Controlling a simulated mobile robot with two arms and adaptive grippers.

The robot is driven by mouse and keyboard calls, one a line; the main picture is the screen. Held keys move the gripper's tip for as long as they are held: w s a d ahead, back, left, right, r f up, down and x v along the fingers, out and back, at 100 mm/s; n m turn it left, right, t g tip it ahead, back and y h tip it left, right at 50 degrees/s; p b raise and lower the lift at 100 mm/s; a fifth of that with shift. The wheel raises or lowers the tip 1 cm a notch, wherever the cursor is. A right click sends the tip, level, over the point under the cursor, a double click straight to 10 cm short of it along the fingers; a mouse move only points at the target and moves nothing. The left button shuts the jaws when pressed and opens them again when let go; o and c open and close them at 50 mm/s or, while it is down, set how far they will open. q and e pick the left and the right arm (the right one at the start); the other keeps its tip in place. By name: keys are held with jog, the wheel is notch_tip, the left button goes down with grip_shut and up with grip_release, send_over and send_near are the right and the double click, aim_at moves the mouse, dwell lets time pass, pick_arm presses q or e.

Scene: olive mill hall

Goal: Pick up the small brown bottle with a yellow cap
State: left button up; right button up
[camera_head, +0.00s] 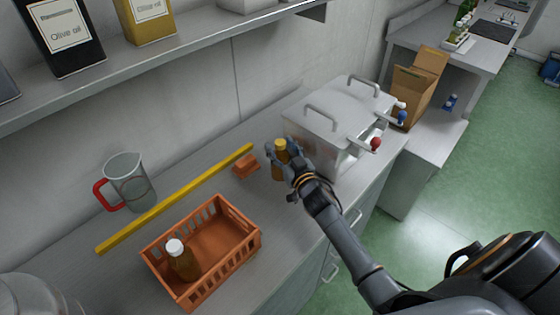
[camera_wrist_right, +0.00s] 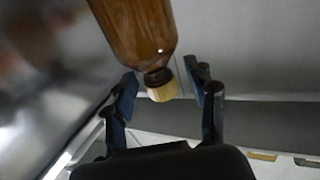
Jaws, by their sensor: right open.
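The small brown bottle (camera_head: 278,173) with a yellow cap stands upright on the steel counter, just left of a steel box. My right gripper (camera_head: 283,155) is at the bottle, its fingers open on either side of the upper part. In the right wrist view the brown bottle (camera_wrist_right: 140,30) enters from the top, its yellow cap (camera_wrist_right: 161,91) between the two open fingers of my gripper (camera_wrist_right: 165,88). Gaps show between cap and fingers there. The gripper hides part of the bottle in the head view. My left gripper is out of view.
An orange crate (camera_head: 213,285) holds a white-capped brown bottle (camera_head: 181,261). A yellow bar (camera_head: 175,200), a jug with red handle (camera_head: 130,185) and a small orange-brown block (camera_head: 246,166) are left of the gripper. The steel box (camera_head: 335,115) with taps stands close right.

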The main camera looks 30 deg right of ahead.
jog(key=shift+w, duration=0.3)
jog(key=shift+s, duration=0.1)
jog(key=shift+c, duration=0.8)
grip_shut()
jog(key=shift+r, duration=0.2)
